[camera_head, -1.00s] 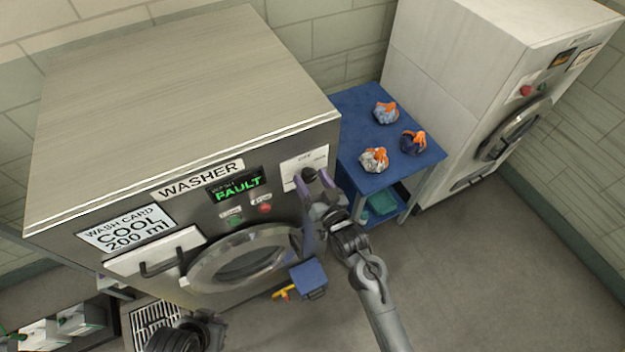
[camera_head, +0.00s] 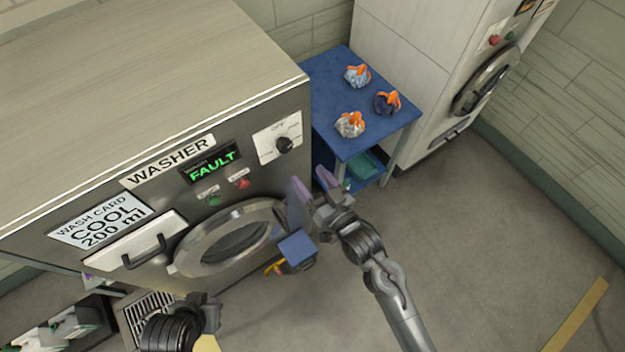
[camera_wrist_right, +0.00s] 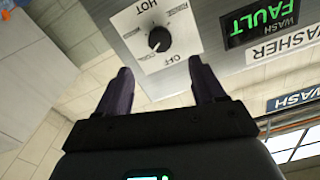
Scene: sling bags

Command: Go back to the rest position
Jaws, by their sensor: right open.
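My right gripper (camera_head: 312,186) is open and empty, in front of the washer's right side, below and apart from the black dial (camera_head: 284,144). In the right wrist view its two purple fingers (camera_wrist_right: 162,76) are spread, with the dial (camera_wrist_right: 159,39) beyond them and nothing between them. My left gripper (camera_head: 207,318) is low at the bottom left of the head view, near the grated tray. Its fingers are too unclear to tell whether they are open.
The washer (camera_head: 180,172) has a round door and a green FAULT display (camera_head: 212,161). A blue table (camera_head: 330,100) with several tied bags stands right of it. A blue box (camera_head: 297,247) is near my right gripper. Open floor (camera_head: 480,240) lies to the right.

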